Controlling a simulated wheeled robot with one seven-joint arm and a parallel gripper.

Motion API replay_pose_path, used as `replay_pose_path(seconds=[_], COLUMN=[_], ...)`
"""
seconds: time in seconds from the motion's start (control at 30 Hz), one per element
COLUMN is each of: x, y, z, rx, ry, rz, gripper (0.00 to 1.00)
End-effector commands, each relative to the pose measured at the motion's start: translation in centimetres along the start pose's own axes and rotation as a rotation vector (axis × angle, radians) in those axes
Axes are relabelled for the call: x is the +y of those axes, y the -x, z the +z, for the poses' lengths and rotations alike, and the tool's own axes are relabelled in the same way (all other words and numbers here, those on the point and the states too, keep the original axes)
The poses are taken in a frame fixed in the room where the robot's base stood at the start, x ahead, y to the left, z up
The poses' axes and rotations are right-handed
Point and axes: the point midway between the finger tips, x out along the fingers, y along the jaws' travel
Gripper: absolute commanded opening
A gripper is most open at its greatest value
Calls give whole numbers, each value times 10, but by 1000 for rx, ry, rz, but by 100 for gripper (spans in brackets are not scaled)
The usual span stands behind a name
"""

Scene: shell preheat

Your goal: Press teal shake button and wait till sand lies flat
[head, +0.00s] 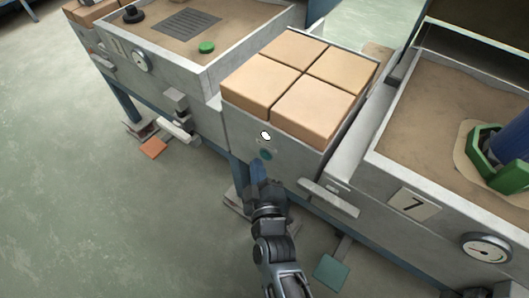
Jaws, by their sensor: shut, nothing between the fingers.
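A small round teal button (266,155) sits on the front panel of the middle unit, just below a white round spot (265,135) that looks like a lamp. My gripper (259,170) is shut and empty, its tips pointing at the panel just below the button. I cannot tell whether the tips touch the panel. Sand (430,105) fills the right box and looks mostly level, with a paler patch around a green part. Sand (222,24) in the left box also looks mostly level.
Several tan blocks (288,47) top the middle unit. A handle (328,198) juts out right of my gripper. A gauge (486,248) and a "7" plate (413,204) mark the right box. Orange (153,148) and teal (330,272) pedals lie low. The left floor is clear.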

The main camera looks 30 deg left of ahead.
Motion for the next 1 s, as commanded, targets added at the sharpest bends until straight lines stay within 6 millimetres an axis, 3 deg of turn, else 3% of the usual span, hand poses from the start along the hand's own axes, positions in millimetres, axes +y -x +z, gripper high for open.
replay_pose_path(seconds=[0.3,1.0], x=[-1,-26], y=[4,35], z=[-6,-26], rx=[1,0], ry=[-1,0], rz=[-1,0], gripper=[0,0])
